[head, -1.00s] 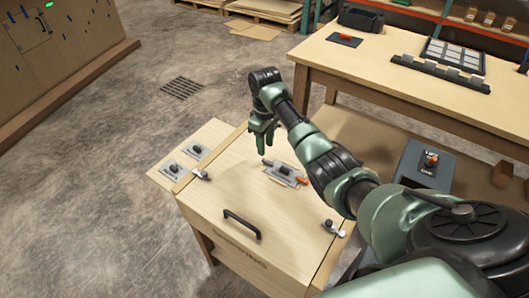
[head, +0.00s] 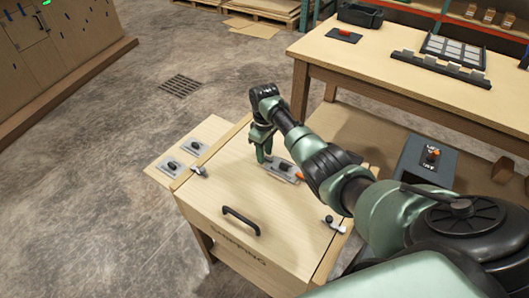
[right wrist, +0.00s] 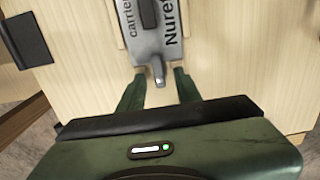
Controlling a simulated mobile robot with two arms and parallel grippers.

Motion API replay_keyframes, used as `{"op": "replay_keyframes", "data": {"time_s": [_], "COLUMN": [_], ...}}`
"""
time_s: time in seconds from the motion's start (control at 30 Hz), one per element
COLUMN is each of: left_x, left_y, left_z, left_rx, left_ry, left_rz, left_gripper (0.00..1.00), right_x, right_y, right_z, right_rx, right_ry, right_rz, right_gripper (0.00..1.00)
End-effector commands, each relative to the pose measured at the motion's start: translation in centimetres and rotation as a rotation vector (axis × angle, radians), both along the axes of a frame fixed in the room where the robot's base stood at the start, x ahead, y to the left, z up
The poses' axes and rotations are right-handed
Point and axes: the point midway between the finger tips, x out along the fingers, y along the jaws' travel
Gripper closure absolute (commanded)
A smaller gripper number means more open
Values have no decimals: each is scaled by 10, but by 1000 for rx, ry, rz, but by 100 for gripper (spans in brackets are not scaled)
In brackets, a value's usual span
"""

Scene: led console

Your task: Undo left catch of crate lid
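The wooden crate lid (head: 235,185) has a black handle (head: 241,221). A small metal catch (head: 198,170) sits at its left edge, and another catch (head: 334,224) at its right edge. A grey plate (head: 283,171) with an orange end lies on the lid. My right gripper (head: 264,156) is low over the lid, at the plate's left end and to the right of the left catch. In the right wrist view, its two fingers are apart (right wrist: 158,92) with the plate's narrow metal tip (right wrist: 158,73) between their ends; contact cannot be told. My left gripper is out of view.
A side board (head: 158,170) with two small black-knobbed plates adjoins the crate's left. A grey box (head: 428,160) with an orange-tipped switch stands to the right. A wooden table (head: 400,75) stands behind. Open concrete floor lies left.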

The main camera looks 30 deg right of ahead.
Motion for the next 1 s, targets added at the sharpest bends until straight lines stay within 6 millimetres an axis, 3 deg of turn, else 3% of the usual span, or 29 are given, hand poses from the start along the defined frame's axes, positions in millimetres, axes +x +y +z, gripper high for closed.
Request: {"op": "replay_keyframes", "data": {"time_s": [0.07, 0.17, 0.63, 1.0], "left_x": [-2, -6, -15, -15], "left_y": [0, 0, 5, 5], "left_z": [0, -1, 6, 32], "left_rx": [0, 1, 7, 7], "left_ry": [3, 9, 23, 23], "left_rz": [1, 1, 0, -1], "left_gripper": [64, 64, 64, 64], "right_x": [0, 0, 0, 1], "right_y": [0, 0, 0, 0], "right_z": [0, 0, 3, 5], "right_rx": [0, 0, 1, 2], "right_ry": [0, 0, 1, 0], "right_rz": [0, 0, -59, -338], "right_gripper": [72, 100, 100, 100]}}
